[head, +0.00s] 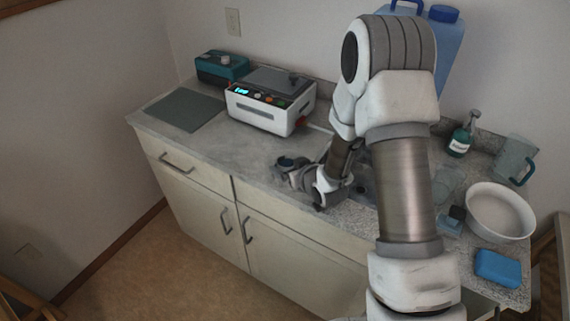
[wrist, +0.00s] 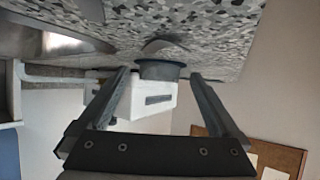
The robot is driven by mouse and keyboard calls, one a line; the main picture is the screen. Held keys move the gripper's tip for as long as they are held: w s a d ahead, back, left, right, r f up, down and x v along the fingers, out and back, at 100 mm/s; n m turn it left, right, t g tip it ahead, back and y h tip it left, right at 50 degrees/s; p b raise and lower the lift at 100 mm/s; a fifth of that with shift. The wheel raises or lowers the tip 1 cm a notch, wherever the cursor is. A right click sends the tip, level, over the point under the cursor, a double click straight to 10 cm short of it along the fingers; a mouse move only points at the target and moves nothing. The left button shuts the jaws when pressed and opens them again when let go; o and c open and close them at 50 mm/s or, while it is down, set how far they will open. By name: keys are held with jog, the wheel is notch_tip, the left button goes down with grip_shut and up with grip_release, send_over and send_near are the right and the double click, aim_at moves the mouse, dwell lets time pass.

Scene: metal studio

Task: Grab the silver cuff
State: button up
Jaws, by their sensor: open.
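A small rounded grey piece, which looks like the silver cuff (wrist: 161,70), stands on the speckled counter in the wrist view, where the counter appears at the top. My gripper (wrist: 160,76) is open, with one finger on each side of the piece. There is space between it and both fingers, and I see no contact. In the head view, a small dark round piece, likely the same cuff (head: 287,162), sits near the counter's front edge at my gripper (head: 291,172). My wrist partly hides that spot, and its details are too small to tell.
A white machine (head: 263,117) stands behind on the counter (head: 238,160), with a teal box (head: 221,68) and a grey mat (head: 184,109) to its left. A white bowl (head: 500,213), a blue block (head: 497,268) and a green bottle (head: 460,142) stand to the right of my arm.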

jog(key=shift+c, duration=0.2)
jog(key=c, duration=1.4)
